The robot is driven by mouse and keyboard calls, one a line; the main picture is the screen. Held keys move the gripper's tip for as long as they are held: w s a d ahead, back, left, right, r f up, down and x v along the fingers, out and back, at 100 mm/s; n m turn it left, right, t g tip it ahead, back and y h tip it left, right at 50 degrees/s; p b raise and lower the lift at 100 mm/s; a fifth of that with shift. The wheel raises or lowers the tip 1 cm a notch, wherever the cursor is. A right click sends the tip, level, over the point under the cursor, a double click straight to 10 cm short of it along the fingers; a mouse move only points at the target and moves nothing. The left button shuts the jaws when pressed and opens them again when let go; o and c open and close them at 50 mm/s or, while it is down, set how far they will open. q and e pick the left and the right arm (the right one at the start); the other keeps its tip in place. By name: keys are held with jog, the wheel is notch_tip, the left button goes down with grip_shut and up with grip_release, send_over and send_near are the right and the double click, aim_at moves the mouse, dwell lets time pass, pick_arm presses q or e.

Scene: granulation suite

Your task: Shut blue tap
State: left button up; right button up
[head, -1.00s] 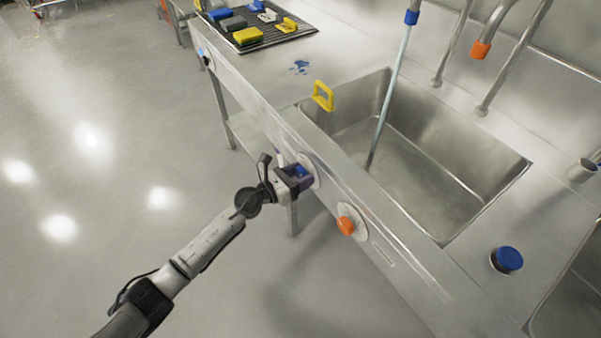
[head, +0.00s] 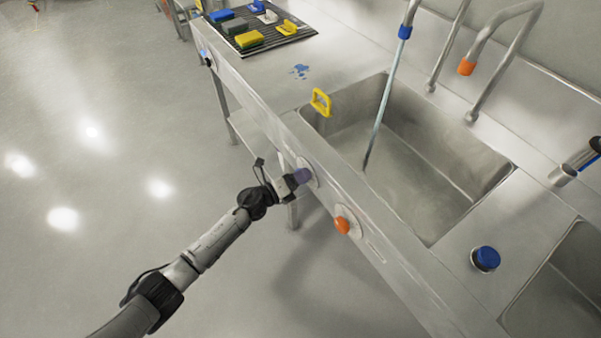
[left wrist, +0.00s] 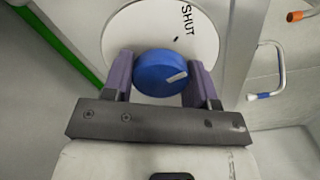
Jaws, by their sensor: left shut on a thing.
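The blue tap is a round blue knob (left wrist: 160,73) with a white pointer mark, on a white dial plate (left wrist: 120,40) marked "SHUT". In the left wrist view the pointer mark is toward the right, and the word is above and right of the knob. My left gripper (left wrist: 163,82) is shut on the knob, one purple finger on each side. In the head view my left gripper (head: 299,178) is at the sink's front panel and largely hides the knob. A pale, stream-like column (head: 380,105) runs from the blue-collared spout (head: 405,31) into the sink. My right gripper is not seen.
An orange knob (head: 342,225) sits right of my left gripper on the same panel. The sink basin (head: 440,170) has a yellow clip (head: 321,101) on its rim. A blue cap (head: 486,258) is on the counter. The floor at left is clear.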

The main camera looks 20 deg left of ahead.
pick_arm(q)
jog(key=n+p, duration=0.2)
jog(key=n, duration=0.2)
jog(key=shift+r, duration=0.15)
jog(key=shift+n+p, duration=0.4)
jog(key=shift+n, duration=0.3)
jog(key=o, duration=0.9)
jog(key=shift+s, duration=0.1)
